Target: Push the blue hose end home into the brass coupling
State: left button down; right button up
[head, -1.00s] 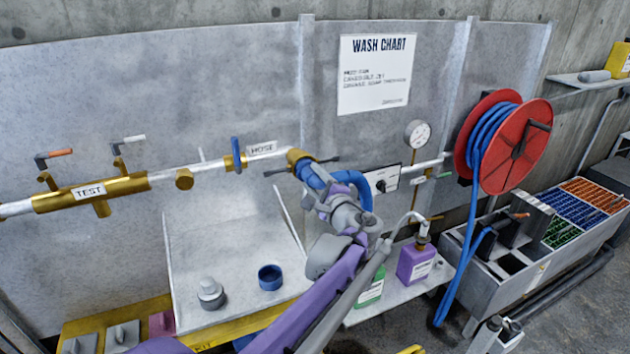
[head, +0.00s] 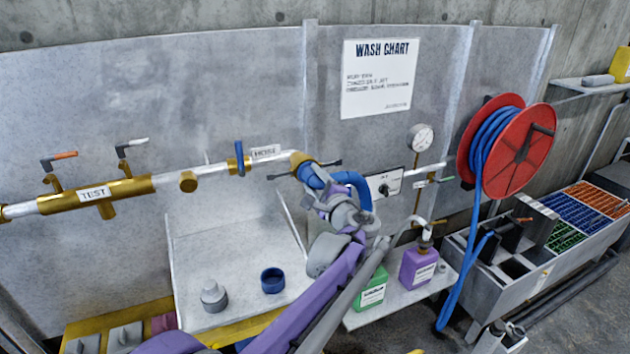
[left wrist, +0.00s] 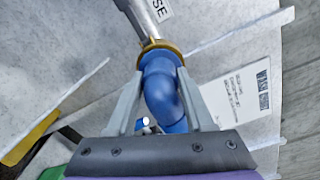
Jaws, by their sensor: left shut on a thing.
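The brass coupling (head: 299,159) sits at the right end of the white pipe labelled HOSE, with a dark lever at each side. The blue hose end (head: 312,179) meets its mouth; its brass rim also shows in the left wrist view (left wrist: 160,46). There the blue hose end (left wrist: 163,92) touches the rim with no clear gap; how deep it sits inside is hidden. My left gripper (head: 318,190) is shut on the blue hose end, one finger on each side of it in the left wrist view (left wrist: 160,84). My right gripper is not in view.
The red reel (head: 540,150) with blue hose stands at the right. A gauge (head: 420,137) and switch panel (head: 382,185) are right of the coupling. Below are a blue cup (head: 272,281), a grey fitting (head: 213,297), and green (head: 371,292) and purple (head: 418,268) bottles.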

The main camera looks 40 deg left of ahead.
aim_at(320, 187)
pick_arm(q)
jog(key=shift+a+r, duration=0.1)
jog(key=shift+r, duration=0.05)
jog(key=c, duration=0.5)
grip_release()
jog(key=o, duration=0.3)
jog(key=shift+w+a, duration=0.1)
jog(key=shift+o, duration=1)
jog(key=shift+p+v, duration=0.3)
jog(key=shift+v, duration=3.3)
